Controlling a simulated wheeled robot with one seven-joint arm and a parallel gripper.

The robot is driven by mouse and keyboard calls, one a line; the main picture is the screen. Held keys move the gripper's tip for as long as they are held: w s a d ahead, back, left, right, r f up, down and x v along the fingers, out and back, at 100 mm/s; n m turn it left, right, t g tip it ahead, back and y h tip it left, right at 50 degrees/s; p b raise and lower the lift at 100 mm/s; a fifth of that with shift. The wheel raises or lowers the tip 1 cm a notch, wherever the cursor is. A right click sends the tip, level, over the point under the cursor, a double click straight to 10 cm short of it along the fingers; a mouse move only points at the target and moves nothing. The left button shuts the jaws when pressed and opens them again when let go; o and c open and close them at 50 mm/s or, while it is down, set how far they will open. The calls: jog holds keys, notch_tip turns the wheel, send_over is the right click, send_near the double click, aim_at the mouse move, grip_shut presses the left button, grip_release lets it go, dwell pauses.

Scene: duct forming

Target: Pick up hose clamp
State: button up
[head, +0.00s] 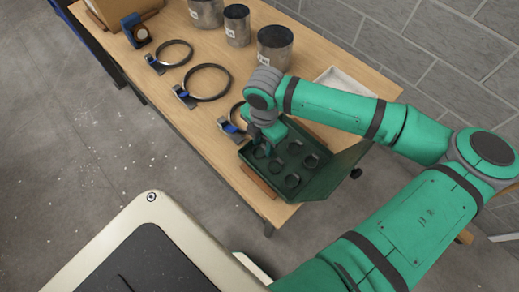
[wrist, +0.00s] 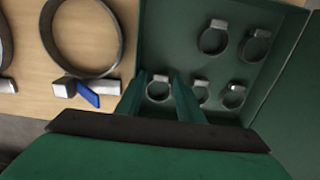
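Several small hose clamps lie in an open dark green case (head: 322,186) at the table's near right end. In the wrist view one hose clamp (wrist: 158,88) lies between the two fingers of my gripper (wrist: 160,82), in the near left of the case. My gripper also shows in the head view (head: 264,146), above the left part of the case. The fingers stand apart with visible space on both sides of that clamp. Other clamps sit to the right, such as one at the upper middle (wrist: 213,38) and one at the upper right (wrist: 255,46). My wrist hides part of the case in the head view.
Large ring clamps with blue handles (head: 207,83) lie on the wooden table (head: 190,122) left of the case. Metal cylinders (head: 275,48) and a white tray (head: 345,82) stand behind. A grey block wall (head: 440,35) borders the table's back.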

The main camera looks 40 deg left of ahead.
jog(key=c, duration=0.6)
jog(key=shift+c, duration=0.2)
